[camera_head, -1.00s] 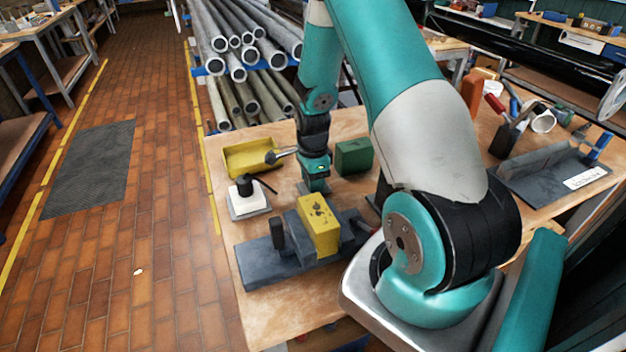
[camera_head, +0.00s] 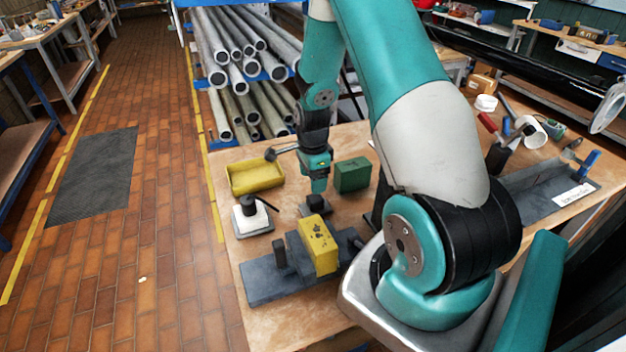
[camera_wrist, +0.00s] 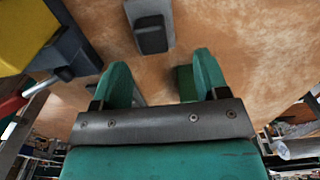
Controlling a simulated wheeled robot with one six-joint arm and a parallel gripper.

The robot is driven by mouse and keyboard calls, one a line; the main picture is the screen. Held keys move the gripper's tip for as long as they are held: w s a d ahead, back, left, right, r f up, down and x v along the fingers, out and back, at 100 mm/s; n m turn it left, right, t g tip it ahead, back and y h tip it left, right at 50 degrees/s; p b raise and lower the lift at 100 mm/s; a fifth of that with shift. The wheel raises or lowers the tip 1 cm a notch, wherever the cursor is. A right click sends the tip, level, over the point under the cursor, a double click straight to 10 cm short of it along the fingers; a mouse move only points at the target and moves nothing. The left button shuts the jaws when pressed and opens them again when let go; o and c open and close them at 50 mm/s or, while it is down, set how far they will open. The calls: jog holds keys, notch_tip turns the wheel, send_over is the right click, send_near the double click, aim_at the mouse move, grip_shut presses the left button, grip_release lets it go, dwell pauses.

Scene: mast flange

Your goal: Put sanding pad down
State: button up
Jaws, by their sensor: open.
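The sanding pad (camera_head: 316,205), a dark block with a raised grip on a grey base, sits on the wooden bench below my gripper. My gripper (camera_head: 318,188) is open and empty just above it, pointing down. In the wrist view the pad (camera_wrist: 150,36) lies beyond the fingertips, between their lines and apart from both fingers. My open gripper (camera_wrist: 161,65) shows two green fingers spread wide there.
Left of the pad stand a white block with a black knob (camera_head: 252,217) and a yellow tray (camera_head: 257,178). A green box (camera_head: 352,175) is close at right. A grey fixture (camera_head: 275,283) with a yellow block (camera_head: 319,245) stands in front.

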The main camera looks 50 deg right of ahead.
jog(key=a+r+n+t+y+p, duration=0.1)
jog(key=a+r+n+y+p, duration=0.1)
jog(key=a+r+n, duration=1.2)
jog(key=s+a+r+n+g+y, duration=0.1)
jog(key=s+a+r+n+y, duration=0.1)
jog(key=s+a+r+n, duration=1.3)
jog(key=s+a+n, duration=0.1)
jog(key=s+a, duration=0.1)
jog(key=a, duration=0.1)
jog(key=shift+s+r, duration=0.15)
jog(key=shift+s, duration=0.25)
jog(key=shift+a, duration=0.1)
notch_tip(320, 180, down, 4)
jog(key=b, duration=0.3)
jog(key=shift+b, duration=0.3)
